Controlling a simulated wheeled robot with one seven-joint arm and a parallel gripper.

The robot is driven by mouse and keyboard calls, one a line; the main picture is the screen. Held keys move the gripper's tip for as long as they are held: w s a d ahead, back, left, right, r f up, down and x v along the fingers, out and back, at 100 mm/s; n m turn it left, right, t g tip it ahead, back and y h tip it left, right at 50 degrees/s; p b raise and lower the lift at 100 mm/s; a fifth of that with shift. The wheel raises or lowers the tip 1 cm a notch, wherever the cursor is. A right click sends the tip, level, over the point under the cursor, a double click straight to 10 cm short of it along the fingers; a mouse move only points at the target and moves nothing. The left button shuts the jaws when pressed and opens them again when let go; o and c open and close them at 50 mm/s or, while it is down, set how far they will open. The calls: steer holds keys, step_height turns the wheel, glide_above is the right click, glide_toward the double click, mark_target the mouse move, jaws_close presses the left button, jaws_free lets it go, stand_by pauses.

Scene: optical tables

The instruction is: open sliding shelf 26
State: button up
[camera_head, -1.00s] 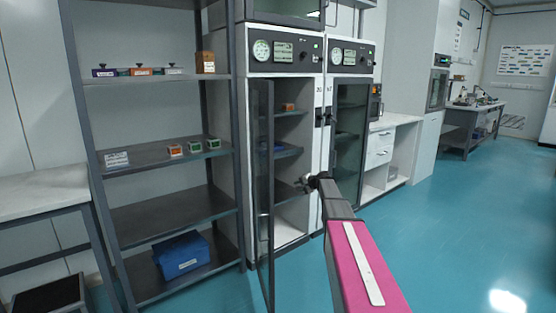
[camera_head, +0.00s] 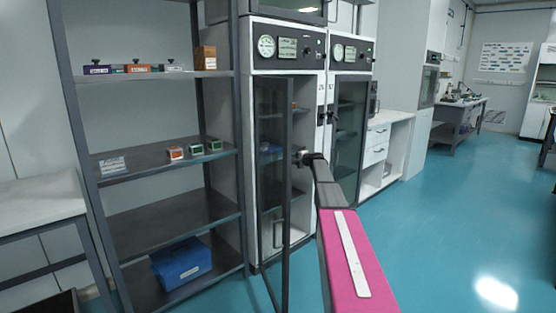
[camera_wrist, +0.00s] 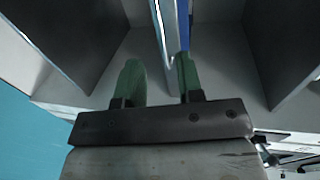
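The left glass-front cabinet (camera_head: 287,46) has its framed glass door (camera_head: 290,200) standing open towards me. Inside it are shelves, including a middle sliding shelf (camera_head: 271,157) seen through the door glass. I cannot read which shelf carries number 26. My gripper (camera_head: 302,157) is at the cabinet opening, just right of the door's edge, around the middle shelf's height. In the wrist view my two green fingers (camera_wrist: 160,78) are apart. A pale edge with a blue strip (camera_wrist: 170,35) runs ahead between them, nearer the right finger. I cannot tell whether they touch it.
An open rack (camera_head: 190,213) with small boxes and a blue bin (camera_head: 181,262) stands left of the cabinet. A second cabinet (camera_head: 351,54) adjoins on the right, then a white counter (camera_head: 392,120). The blue floor (camera_head: 450,210) on the right is clear.

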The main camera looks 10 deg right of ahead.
steer(key=x, duration=1)
steer(key=shift+w+a+f, duration=0.1)
steer(key=shift+w, duration=0.1)
jaws_close()
